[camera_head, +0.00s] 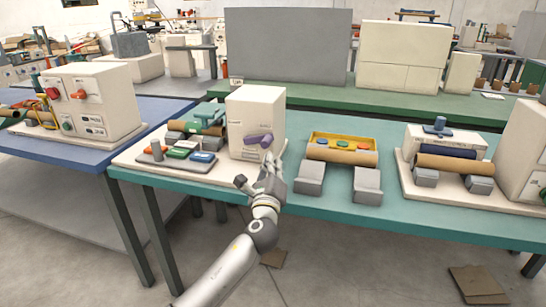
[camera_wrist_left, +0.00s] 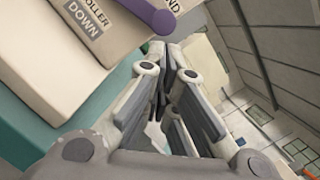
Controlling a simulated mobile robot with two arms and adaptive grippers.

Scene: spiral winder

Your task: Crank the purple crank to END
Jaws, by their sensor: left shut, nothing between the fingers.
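The purple crank (camera_head: 258,139) is on the front of a cream machine box (camera_head: 262,103) on the teal table. In the left wrist view a purple rounded part of the crank (camera_wrist_left: 150,14) shows at the top, beside labels reading "ROLLER DOWN" and a partly hidden "ND". My left gripper (camera_head: 269,163) is just below and right of the crank in the head view. It is shut and empty. In the left wrist view its fingertips (camera_wrist_left: 166,48) point up close to the purple part; whether they touch it I cannot tell. My right gripper is not in view.
Left of the box are red, green and blue buttons (camera_head: 184,150) and a roller unit. Right of it, a brown roll (camera_head: 342,155) and two grey blocks (camera_head: 311,177) stand on the teal table (camera_head: 420,213). Cardboard pieces (camera_head: 478,283) lie on the floor.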

